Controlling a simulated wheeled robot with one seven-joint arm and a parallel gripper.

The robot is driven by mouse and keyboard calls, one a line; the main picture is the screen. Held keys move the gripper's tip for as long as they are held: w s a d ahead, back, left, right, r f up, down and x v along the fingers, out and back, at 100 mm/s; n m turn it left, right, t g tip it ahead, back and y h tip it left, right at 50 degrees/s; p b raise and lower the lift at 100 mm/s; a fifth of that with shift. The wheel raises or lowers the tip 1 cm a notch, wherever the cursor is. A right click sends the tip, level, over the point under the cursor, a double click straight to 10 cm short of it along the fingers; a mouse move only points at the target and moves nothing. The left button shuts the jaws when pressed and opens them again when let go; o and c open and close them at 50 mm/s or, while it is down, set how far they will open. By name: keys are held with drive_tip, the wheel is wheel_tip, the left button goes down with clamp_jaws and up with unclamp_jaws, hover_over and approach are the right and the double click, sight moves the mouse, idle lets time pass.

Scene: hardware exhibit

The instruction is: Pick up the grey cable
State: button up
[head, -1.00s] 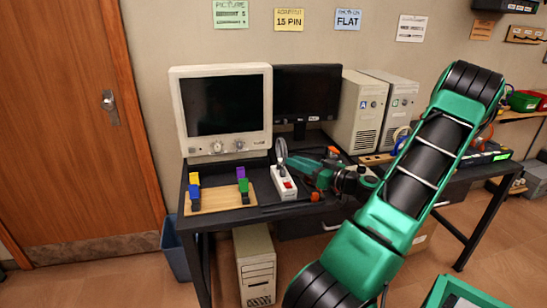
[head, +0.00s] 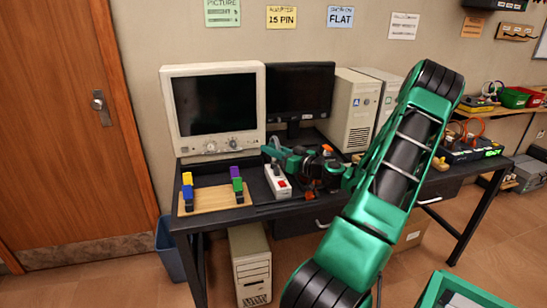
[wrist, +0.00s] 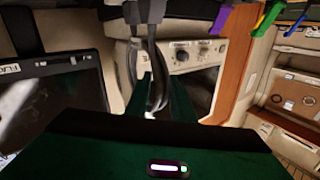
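The grey cable (wrist: 151,62) hangs as a loop in the middle of the wrist view, which is roughly upside down. It runs from a dark plug at the top edge, by the white power strip. In the head view the power strip (head: 279,184) with its red switch lies on the black desk, and my gripper hides most of the cable. My gripper (head: 272,151) is just above the strip, in front of the old monitor. In the wrist view the fingers of my gripper (wrist: 158,88) stand apart, one on each side of the cable. Whether they touch it is unclear.
The beige monitor (head: 214,108) stands close behind my gripper, with a black flat monitor (head: 299,90) to its right. A wooden board (head: 214,197) with coloured blocks lies left of the strip. Two beige computer towers (head: 352,110) stand at the right.

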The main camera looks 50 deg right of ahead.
drive_tip(key=shift+w, duration=0.45)
clamp_jaws()
drive_tip(key=shift+r, duration=0.15)
